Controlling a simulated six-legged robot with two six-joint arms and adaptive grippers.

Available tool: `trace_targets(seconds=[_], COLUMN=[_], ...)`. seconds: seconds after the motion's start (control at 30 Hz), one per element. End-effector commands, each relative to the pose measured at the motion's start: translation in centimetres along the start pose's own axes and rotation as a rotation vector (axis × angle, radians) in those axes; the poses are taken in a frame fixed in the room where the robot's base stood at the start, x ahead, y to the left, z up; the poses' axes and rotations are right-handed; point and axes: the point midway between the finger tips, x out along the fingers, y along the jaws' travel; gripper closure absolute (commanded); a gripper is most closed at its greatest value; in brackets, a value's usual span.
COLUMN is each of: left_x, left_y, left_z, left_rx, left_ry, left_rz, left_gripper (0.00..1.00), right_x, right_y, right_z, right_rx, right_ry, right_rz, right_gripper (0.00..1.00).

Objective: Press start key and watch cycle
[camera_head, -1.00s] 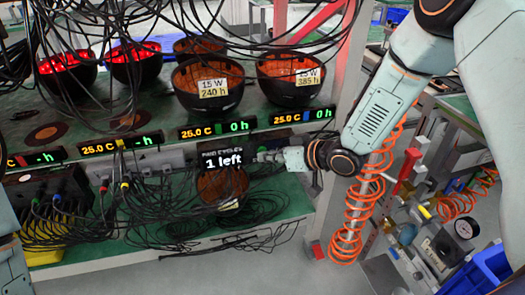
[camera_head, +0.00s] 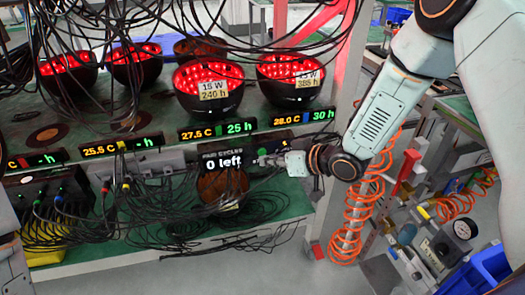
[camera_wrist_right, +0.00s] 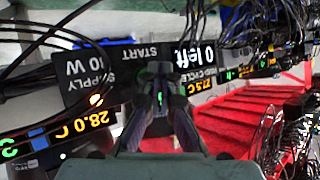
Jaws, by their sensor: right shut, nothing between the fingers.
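My right gripper (camera_head: 262,160) is shut and empty, just right of the counter display (camera_head: 222,161), which reads "0 left". In the right wrist view my fingertips (camera_wrist_right: 160,72) are together in front of a black panel lettered START (camera_wrist_right: 140,52), shown upside down. The start key itself is hidden behind the fingers, so I cannot tell whether they touch it. Two right-hand bowl lamps, one marked 240 h (camera_head: 210,88) and one marked 385 h (camera_head: 290,80), glow red. Their displays read 27.5 C, 25 h (camera_head: 217,130) and 28.0 C, 30 h (camera_head: 303,117). My left gripper is out of view.
Black cables hang over the lamps and lie tangled on the lower green shelf (camera_head: 150,247). A rack post (camera_head: 345,100) stands close behind my right forearm. An orange coiled hose (camera_head: 350,225) hangs below that arm.

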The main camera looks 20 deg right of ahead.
Motion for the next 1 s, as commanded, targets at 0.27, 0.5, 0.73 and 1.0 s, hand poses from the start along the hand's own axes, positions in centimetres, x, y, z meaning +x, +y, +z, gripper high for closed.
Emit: trace_targets(seconds=[0.27,0.5,0.73,1.0], left_x=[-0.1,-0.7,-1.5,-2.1], left_y=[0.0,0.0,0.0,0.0], left_z=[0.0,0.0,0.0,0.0], left_rx=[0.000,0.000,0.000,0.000], left_ry=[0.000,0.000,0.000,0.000], left_rz=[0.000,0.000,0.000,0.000], left_gripper=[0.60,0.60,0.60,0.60], right_x=[-0.1,-1.1,-2.5,-3.6], right_y=[-0.1,-0.8,-1.8,-2.6], right_z=[0.1,0.8,1.7,2.6], right_rx=[0.000,0.002,0.004,0.001], right_ry=[-0.001,-0.003,-0.002,0.000], right_rz=[0.001,-0.001,0.000,0.000], right_gripper=[1.00,1.00,1.00,1.00])
